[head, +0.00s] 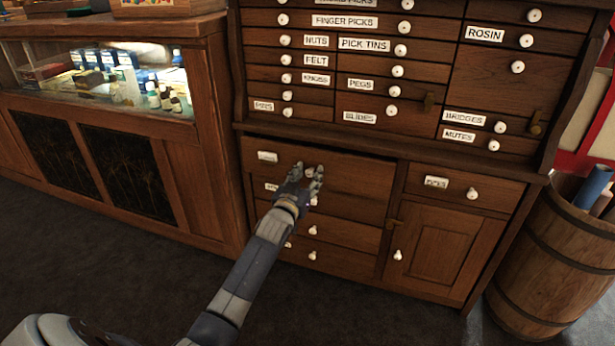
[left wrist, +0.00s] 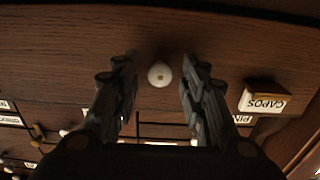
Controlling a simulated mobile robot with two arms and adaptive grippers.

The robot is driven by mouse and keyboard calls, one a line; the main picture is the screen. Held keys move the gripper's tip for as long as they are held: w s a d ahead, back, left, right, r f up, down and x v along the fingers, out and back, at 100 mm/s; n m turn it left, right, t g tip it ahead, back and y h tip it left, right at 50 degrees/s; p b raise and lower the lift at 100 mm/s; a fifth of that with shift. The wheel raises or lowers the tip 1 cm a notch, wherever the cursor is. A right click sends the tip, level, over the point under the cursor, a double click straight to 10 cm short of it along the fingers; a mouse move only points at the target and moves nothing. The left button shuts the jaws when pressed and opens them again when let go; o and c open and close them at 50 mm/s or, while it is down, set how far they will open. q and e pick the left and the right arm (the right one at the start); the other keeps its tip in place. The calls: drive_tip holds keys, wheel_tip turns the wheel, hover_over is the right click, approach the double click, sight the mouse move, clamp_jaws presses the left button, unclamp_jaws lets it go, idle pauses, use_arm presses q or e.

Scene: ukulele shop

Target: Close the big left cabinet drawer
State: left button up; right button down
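The big left cabinet drawer (head: 355,185) is the wide wooden drawer at the upper left of the lower cabinet, with a pale label at its left. A dark line runs along its top edge; I cannot tell clearly how far it stands out. My left gripper (head: 318,178) is in front of the drawer face and partly hides its round white knob. In the left wrist view the gripper (left wrist: 158,85) is open, with a finger on each side of the white knob (left wrist: 159,74) and gaps between. The wooden drawer front (left wrist: 225,50) fills the upper part. My right gripper is not in view.
Smaller labelled drawers (head: 370,70) rise above the lower cabinet. A small drawer (head: 460,190) and a cupboard door (head: 450,250) are at the right. A glass display case (head: 130,75) stands left and a wooden barrel (head: 550,265) right. Dark floor lies clear in front.

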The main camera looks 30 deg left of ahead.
sight(312, 168)
use_arm(q)
clamp_jaws()
drive_tip(key=shift+w+a, duration=0.1)
drive_tip(key=shift+w, duration=0.35)
drive_tip(key=b+x, duration=0.1)
drive_tip(key=x, duration=0.2)
drive_tip(key=shift+r, duration=0.25)
drive_tip(key=shift+c, duration=0.8)
unclamp_jaws()
drive_tip(key=o, duration=0.4)
drive_tip(key=shift+w, duration=0.1)
drive_tip(key=shift+o, duration=0.2)
drive_tip(key=shift+w+f, duration=0.1)
drive_tip(key=shift+f, duration=0.05)
